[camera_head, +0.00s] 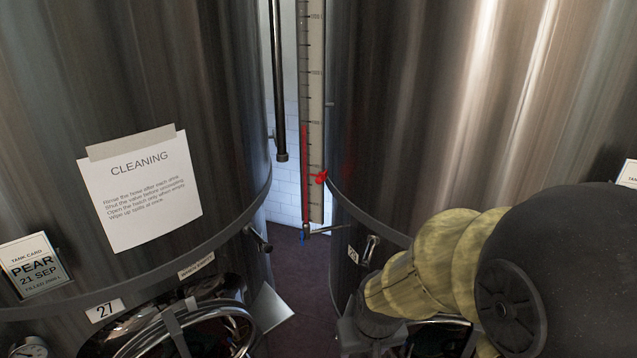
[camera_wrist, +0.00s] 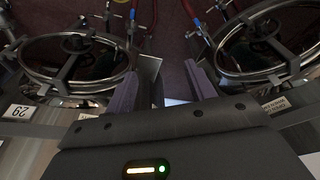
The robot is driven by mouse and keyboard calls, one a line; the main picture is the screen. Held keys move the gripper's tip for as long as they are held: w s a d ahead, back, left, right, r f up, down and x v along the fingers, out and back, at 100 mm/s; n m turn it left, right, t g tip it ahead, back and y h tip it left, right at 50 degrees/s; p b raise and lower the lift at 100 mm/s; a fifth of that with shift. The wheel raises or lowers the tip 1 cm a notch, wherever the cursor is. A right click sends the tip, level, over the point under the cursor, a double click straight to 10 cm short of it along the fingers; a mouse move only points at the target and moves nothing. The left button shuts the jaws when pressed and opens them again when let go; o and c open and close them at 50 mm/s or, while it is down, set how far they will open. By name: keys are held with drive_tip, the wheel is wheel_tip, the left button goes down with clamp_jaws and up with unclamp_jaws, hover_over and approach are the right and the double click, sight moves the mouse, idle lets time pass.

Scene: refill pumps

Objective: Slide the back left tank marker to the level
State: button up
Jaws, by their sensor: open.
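A tall level gauge (camera_head: 315,72) with a graduated pale scale stands in the gap between two steel tanks in the head view. A red marker (camera_head: 321,177) sits low on its right edge. A thin red column (camera_head: 305,150) runs along the scale's left side, its top clearly above the marker. I cannot tell from these frames which tank the gauge belongs to. My gripper (camera_wrist: 163,75) is open in the wrist view, its two fingers apart with nothing between them. The marker does not show clearly there, and the gripper is apart from it.
The left tank (camera_head: 40,120) carries a cleaning notice (camera_head: 140,190), a pear card (camera_head: 35,268) and plate 27 (camera_head: 104,310). The right tank (camera_head: 420,110) stands close beside the gauge. The wrist view shows two round hatches (camera_wrist: 70,62) (camera_wrist: 265,45) and several hoses.

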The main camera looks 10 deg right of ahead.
drive_tip(key=s+b+x, duration=0.1)
drive_tip(key=b+x, duration=0.4)
drive_tip(key=s+b+x, duration=0.1)
drive_tip(key=b+x, duration=0.5)
drive_tip(key=s+f+b+x, duration=0.1)
drive_tip(key=s+b+x, duration=0.1)
drive_tip(key=b+x, duration=0.4)
drive_tip(key=shift+w+f, duration=0.1)
drive_tip(key=shift+c, duration=0.7)
